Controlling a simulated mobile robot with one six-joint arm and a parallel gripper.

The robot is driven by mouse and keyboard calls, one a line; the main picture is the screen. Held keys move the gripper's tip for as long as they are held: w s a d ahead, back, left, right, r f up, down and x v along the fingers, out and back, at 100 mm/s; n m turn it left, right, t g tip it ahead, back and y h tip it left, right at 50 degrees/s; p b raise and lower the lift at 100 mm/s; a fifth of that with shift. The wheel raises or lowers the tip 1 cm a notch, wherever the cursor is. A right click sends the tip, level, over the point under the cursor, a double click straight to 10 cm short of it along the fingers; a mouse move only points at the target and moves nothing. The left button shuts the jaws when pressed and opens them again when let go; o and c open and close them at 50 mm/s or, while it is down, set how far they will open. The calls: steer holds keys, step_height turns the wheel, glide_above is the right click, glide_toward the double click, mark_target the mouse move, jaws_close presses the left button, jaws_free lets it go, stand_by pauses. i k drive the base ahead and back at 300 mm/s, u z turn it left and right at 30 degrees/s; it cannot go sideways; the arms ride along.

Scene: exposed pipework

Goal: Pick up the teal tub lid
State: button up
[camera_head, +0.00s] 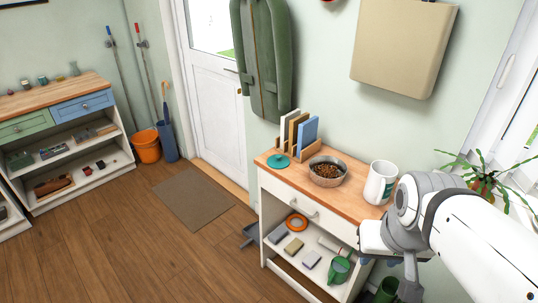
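The teal tub lid (278,161) is a small flat round disc with a knob-like bump in its middle. It lies on the wooden top at the left front corner of the small white cabinet (283,186). My gripper (378,258) is at the right, in front of the cabinet's right part, well apart from the lid. Its fingers are small and partly hidden by my wrist, so I cannot tell whether they are open or shut.
A bowl of brown bits (326,172), a white jug (380,183) and a rack of upright books or boards (299,132) stand on the same top. A green coat (265,60) hangs above. A plant (483,180) is at the right. The floor to the left is mostly clear.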

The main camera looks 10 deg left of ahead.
mark_target(277, 161)
steer(key=z, duration=0.25)
steer(key=k, duration=0.45)
steer(key=u, duration=1.3)
steer(key=i, duration=1.25)
steer(key=z, duration=0.6)
steer(key=i, duration=0.65)
steer(key=z, duration=0.5)
